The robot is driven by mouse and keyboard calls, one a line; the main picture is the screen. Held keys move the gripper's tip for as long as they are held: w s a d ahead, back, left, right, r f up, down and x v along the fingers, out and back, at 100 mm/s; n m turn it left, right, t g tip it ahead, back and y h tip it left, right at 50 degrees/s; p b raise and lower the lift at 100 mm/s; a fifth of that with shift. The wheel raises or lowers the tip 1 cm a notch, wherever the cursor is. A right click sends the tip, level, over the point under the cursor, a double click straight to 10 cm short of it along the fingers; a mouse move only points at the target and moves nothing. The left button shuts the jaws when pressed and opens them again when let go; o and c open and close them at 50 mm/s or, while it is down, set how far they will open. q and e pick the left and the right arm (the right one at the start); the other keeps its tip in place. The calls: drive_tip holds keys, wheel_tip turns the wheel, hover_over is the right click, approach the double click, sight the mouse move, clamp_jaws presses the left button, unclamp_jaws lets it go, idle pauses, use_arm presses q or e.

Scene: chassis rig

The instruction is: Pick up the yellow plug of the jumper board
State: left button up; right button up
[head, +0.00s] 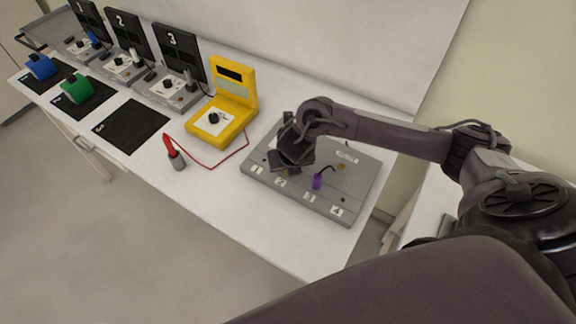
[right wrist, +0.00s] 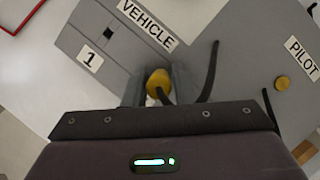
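The yellow plug (right wrist: 158,82) sits between the two fingers of my right gripper (right wrist: 159,78) in the right wrist view. Both fingers lie close against its sides, and a dark cable runs from it. In the head view my right gripper (head: 288,165) is low over the left part of the grey jumper board (head: 262,186), mostly hiding the plug. The board shows labels 1 to 4 along its front edge. A purple plug (head: 317,182) with a black cable stands on the board to the right. My left gripper is not in view.
A yellow tester (head: 235,93) stands left of the board. A red probe (head: 169,146) stands in a grey holder, with a red lead to the tester. Numbered stations line the back left, near a black mat (head: 131,125).

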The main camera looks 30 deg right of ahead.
clamp_jaws()
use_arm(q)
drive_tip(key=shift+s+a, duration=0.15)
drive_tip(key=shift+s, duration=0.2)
